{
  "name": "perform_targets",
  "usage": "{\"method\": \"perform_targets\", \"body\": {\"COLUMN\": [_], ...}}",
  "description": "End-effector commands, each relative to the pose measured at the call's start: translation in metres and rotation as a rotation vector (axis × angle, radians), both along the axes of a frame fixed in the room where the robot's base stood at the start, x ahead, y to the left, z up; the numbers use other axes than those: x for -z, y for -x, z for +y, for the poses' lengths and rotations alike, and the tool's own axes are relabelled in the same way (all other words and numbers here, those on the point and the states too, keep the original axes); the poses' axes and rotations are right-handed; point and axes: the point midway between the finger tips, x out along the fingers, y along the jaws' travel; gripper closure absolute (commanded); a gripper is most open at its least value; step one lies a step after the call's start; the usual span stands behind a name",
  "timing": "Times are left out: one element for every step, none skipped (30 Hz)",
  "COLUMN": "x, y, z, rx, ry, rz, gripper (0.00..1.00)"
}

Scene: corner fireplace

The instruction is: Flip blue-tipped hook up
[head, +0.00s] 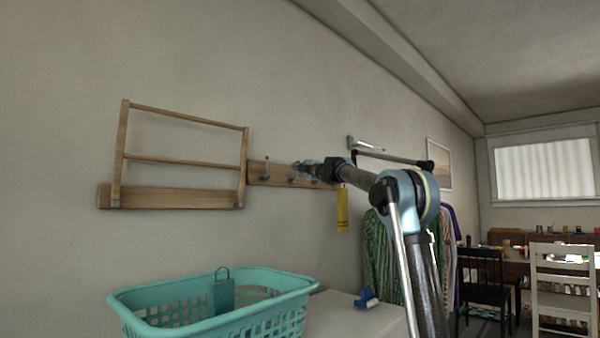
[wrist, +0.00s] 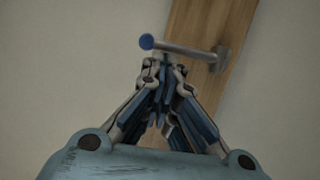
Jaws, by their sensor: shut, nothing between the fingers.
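The blue-tipped hook (wrist: 146,41) shows in the wrist view as a grey metal rod with a round blue end. It reaches left from its mount (wrist: 221,58) on the wooden rail (wrist: 200,19). My gripper (wrist: 163,62) is shut and empty, its fingertips close to the rod's underside in the picture. I cannot tell if they touch it. In the head view my gripper (head: 299,166) is in front of the wall rail (head: 256,177), and I cannot make out the blue tip there.
A red-tipped hook (head: 266,161) stands further left on the rail. A folding wooden rack (head: 150,198) is mounted left of it. A yellow tag (head: 342,209) and hanging clothes (head: 378,245) are to the right. A teal basket (head: 215,321) stands below.

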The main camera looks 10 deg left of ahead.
Motion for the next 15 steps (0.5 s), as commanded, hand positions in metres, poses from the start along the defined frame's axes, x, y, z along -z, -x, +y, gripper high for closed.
{"method": "perform_targets", "body": {"x": [0.0000, -0.0001, -0.0001, -0.0001, -0.0001, -0.0001, -0.0001, -0.0001, -0.0003, -0.0007, -0.0013, -0.0027, -0.0040, -0.0055, -0.0072], "y": [-0.0003, -0.0003, -0.0003, -0.0003, -0.0003, -0.0003, -0.0003, -0.0003, -0.0004, -0.0007, -0.0014, -0.0025, -0.0035, -0.0047, -0.0064], "z": [-0.0001, -0.0001, -0.0001, -0.0001, -0.0002, -0.0002, -0.0002, -0.0002, 0.0001, 0.0005, 0.0012, 0.0027, 0.0041, 0.0057, 0.0080], "rx": [0.000, 0.000, 0.000, 0.000, 0.000, 0.000, 0.000, 0.000, 0.000, 0.000, 0.000, 0.000, 0.000, -0.001, -0.001], "ry": [0.000, 0.000, 0.000, 0.000, 0.000, 0.000, 0.000, 0.000, 0.000, 0.000, 0.000, -0.001, -0.001, -0.001, -0.001], "rz": [0.000, 0.000, 0.000, 0.000, 0.000, 0.000, 0.000, 0.000, 0.000, 0.000, 0.000, 0.001, 0.001, 0.000, 0.000], "gripper": [1.00, 1.00, 1.00, 1.00, 1.00, 1.00, 1.00, 1.00, 1.00, 1.00, 1.00, 1.00, 1.00, 1.00, 1.00]}}
